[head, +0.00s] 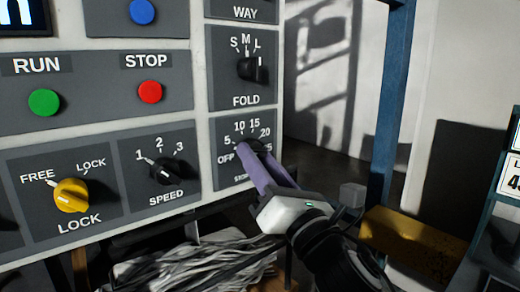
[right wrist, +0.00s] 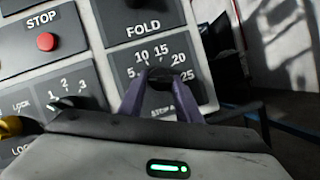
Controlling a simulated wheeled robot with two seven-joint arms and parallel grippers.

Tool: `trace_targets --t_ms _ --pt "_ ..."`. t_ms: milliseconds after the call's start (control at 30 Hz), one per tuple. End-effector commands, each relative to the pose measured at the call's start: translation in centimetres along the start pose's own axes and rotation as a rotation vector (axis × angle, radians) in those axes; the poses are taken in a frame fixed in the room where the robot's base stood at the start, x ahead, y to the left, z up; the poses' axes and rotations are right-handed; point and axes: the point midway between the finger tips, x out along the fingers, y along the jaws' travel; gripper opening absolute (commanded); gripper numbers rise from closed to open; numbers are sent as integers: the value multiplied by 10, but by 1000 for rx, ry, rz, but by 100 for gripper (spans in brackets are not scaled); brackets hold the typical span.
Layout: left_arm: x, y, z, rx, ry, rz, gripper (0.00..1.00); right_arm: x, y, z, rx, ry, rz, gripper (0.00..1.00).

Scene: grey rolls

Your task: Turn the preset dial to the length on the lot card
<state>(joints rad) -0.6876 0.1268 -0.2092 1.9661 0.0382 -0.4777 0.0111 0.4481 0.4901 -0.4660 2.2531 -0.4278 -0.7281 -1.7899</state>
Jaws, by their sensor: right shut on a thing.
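The preset dial (head: 256,144) is a black knob at the lower right of the grey control panel, with marks from OFF through 5, 10, 15 and 20 to 25. My right gripper (head: 250,154), with purple fingers, is shut on this dial. In the right wrist view the fingers sit on either side of the dial (right wrist: 160,76). Its pointer is mostly covered, so I cannot tell its setting. A white card (head: 513,176) at the right edge shows part of an "L" and a "4"; the rest is cut off. My left gripper is out of view.
The FOLD knob (head: 251,69) is just above the dial. The SPEED knob (head: 165,171) and yellow LOCK knob (head: 71,195) are to its left. The green RUN (head: 44,102) and red STOP (head: 150,92) buttons are higher. A blue post (head: 391,100) stands right of the panel.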

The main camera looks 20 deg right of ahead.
Motion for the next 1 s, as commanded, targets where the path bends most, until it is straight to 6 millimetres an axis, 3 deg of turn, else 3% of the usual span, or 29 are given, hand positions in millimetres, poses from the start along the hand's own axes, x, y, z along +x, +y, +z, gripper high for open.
trace_targets --t_ms 600,1000 --pt "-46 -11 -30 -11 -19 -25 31 2 9 5 544 4 -226 8" --pt "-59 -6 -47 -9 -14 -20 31 2 9 4 799 1 -331 8"
